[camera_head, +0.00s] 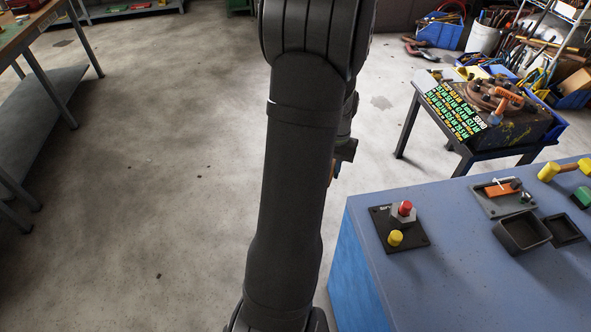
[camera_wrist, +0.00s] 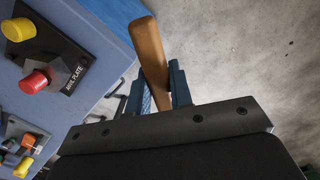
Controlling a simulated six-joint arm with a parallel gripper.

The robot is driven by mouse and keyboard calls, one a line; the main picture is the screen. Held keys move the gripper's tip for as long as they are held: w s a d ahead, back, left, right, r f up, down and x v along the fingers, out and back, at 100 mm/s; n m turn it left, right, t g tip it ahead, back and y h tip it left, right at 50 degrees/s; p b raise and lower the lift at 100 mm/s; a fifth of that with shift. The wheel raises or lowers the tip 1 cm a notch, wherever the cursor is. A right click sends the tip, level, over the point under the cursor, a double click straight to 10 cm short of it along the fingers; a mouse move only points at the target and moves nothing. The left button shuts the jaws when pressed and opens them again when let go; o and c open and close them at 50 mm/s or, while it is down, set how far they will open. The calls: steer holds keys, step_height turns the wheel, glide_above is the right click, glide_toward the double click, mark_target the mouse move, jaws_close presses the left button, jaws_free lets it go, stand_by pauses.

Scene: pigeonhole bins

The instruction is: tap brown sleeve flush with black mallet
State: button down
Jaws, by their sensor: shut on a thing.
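In the wrist view my gripper (camera_wrist: 165,80) is shut on a brown wooden handle (camera_wrist: 148,45). The handle tilts and its free end points to the top of the view. No mallet head shows, so I cannot tell its colour. In the head view my arm hides most of the gripper. The black anvil plate (camera_head: 414,241) lies on the blue bench, with a red cylinder (camera_head: 405,208) in a grey block and a yellow cylinder (camera_head: 395,238). The plate also shows in the wrist view (camera_wrist: 75,72), left of my gripper and apart from it. I cannot make out a brown sleeve.
The blue bench (camera_head: 455,275) also holds a grey plate (camera_head: 482,203) with an orange part (camera_head: 500,190), two dark trays (camera_head: 525,247), a yellow mallet (camera_head: 549,172) and a green item (camera_head: 584,197). A cluttered side table (camera_head: 402,135) stands behind. Open floor lies left.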

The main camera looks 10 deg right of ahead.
steer(key=s+d+r+m, duration=0.35)
steer(key=s+d, duration=0.25)
steer(key=s, duration=0.2)
steer(key=s+d+r+m, duration=0.2)
steer(key=s+d+r, duration=0.35)
steer(key=s, duration=0.35)
steer(key=shift+w+d+f, duration=0.1)
steer(key=shift+f, duration=1.15)
steer(key=shift+w+d+f, duration=0.1)
steer(key=shift+f, duration=1.1)
steer(key=shift+f, duration=0.1)
step_height(320, 180, down, 5)
step_height(320, 180, up, 5)
